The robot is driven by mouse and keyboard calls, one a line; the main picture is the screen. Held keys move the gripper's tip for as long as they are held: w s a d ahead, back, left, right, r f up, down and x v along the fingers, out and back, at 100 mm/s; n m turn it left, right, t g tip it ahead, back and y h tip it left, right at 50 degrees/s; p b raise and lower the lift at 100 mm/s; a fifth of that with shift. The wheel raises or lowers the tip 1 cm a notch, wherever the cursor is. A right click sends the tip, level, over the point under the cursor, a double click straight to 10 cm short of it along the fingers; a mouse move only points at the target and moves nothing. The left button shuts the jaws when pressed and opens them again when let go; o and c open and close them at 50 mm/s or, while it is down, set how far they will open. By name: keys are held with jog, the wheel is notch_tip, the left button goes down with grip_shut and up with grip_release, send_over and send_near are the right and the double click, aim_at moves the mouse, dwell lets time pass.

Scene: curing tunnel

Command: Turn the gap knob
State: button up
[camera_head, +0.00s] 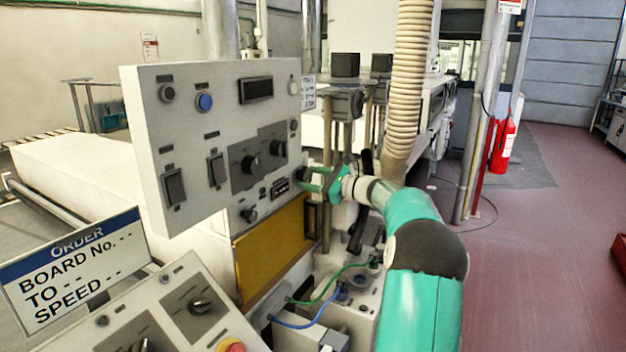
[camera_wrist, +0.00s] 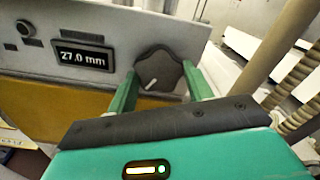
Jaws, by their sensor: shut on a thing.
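The gap knob (camera_wrist: 163,66) is a dark lobed knob on the light panel face, with a white pointer line angled to the lower left in the wrist view. My gripper (camera_wrist: 160,75) has its green fingers on either side of the knob and is shut on it. A small display (camera_wrist: 82,56) to the left of the knob reads 27.0 mm. In the head view my gripper (camera_head: 304,179) reaches the panel's lower right edge, and the knob cannot be made out clearly there. The same display (camera_head: 280,188) shows just left of my gripper, too small to read.
Above is a large control panel (camera_head: 222,85) with several knobs and switches. A yellow panel (camera_head: 270,242) lies below the display. A ribbed hose (camera_head: 408,80) hangs behind my arm. Green and blue cables run below it. An order sign (camera_head: 75,265) stands at lower left. Floor at right is open.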

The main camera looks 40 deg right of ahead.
jog(key=shift+s, duration=0.1)
jog(key=o, duration=1)
jog(key=shift+d, duration=0.1)
jog(key=v, duration=1.3)
jog(key=shift+s, duration=0.35)
jog(key=shift+s, duration=0.1)
